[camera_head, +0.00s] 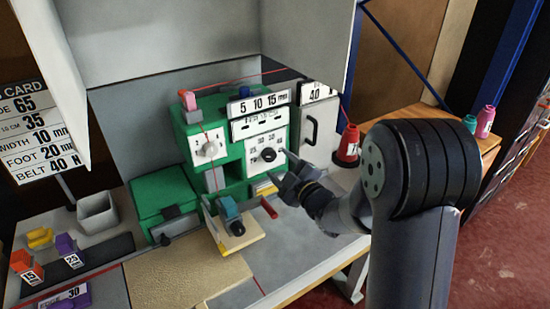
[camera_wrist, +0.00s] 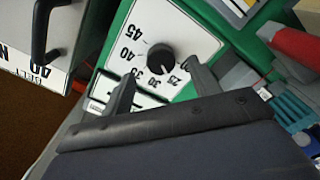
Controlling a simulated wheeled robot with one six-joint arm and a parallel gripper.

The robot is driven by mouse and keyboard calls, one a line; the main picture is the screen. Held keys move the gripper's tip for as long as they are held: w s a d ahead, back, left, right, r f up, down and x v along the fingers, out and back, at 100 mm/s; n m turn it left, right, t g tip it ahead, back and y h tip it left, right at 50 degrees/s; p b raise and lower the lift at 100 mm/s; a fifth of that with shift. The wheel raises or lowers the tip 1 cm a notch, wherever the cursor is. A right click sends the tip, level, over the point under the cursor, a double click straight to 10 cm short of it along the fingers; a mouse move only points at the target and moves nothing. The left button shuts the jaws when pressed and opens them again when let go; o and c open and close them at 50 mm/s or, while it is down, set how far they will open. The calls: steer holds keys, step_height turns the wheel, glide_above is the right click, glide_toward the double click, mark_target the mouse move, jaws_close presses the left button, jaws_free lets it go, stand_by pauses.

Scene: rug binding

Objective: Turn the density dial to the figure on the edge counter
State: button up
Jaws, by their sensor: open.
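The density dial, a black knob (camera_head: 268,155), sits on a white plate with printed figures on the green machine's front. In the wrist view the dial (camera_wrist: 160,58) is ringed by figures from 20 to 45, and its light mark seems to point between 25 and 30. My gripper (camera_head: 281,168) is at the dial's lower right. In the wrist view my gripper (camera_wrist: 163,84) is open, its fingers apart on either side of the dial's lower side, with no clear contact. I cannot tell which part is the edge counter; a white panel (camera_head: 260,121) above the dial has small unreadable print.
A second dial (camera_head: 208,149) is on the machine's left part. A handled white box (camera_head: 315,125) stands right of the dial, with a red thread cone (camera_head: 347,147) beyond it. A printed card (camera_head: 38,132) hangs at left. A teal-and-wood piece (camera_head: 232,220) juts out below the dial.

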mark_target(272, 158)
steer(key=shift+x, duration=1.85)
steer(key=shift+c, duration=0.5)
steer(key=shift+s, duration=0.1)
steer(key=c, duration=0.9)
